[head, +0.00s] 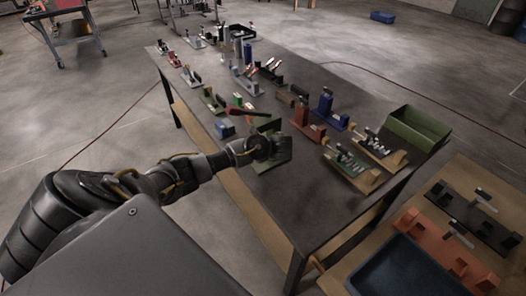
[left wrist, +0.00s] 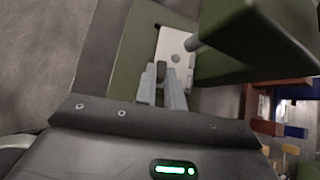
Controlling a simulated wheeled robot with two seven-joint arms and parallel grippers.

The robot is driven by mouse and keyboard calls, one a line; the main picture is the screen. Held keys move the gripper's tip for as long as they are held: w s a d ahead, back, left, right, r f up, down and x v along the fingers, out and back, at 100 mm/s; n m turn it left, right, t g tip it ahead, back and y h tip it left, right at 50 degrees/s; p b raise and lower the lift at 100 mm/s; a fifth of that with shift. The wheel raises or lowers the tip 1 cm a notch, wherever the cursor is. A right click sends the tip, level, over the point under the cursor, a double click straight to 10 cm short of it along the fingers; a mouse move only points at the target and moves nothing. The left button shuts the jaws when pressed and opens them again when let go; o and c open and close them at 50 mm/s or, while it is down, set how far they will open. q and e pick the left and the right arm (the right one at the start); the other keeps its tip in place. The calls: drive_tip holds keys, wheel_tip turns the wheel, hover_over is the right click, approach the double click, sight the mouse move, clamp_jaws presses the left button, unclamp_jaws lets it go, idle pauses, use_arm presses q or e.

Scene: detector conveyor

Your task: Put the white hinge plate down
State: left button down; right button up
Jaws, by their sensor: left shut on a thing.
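The white hinge plate (left wrist: 176,46) shows in the left wrist view as a pale plate with small holes. My left gripper (left wrist: 164,84) is shut, with a small dark piece between its fingertips at the plate's near end. The plate lies over or just above the green fixture (left wrist: 128,58); I cannot tell whether it touches. A raised green part of the fixture hides the plate's right side. In the head view my left gripper (head: 276,148) is over the table's near left edge, at the green fixture (head: 268,126); the plate cannot be made out there. My right gripper is not in view.
The long dark table (head: 350,95) bears several fixtures, among them a red-brown one (head: 308,130) and a blue one (head: 330,112) right of my gripper. A green bin (head: 415,128) stands at the right end. A blue tray (head: 400,270) is at lower right.

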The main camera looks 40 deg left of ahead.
use_arm(q)
wheel_tip(320, 180, up, 6)
drive_tip(key=s+a, duration=0.2)
drive_tip(key=s, duration=0.7)
drive_tip(key=s+a+b, duration=0.1)
drive_tip(key=s+a, duration=0.2)
drive_tip(key=s, duration=0.6)
drive_tip(key=shift+s+a, duration=0.25)
drive_tip(key=shift+s, duration=0.15)
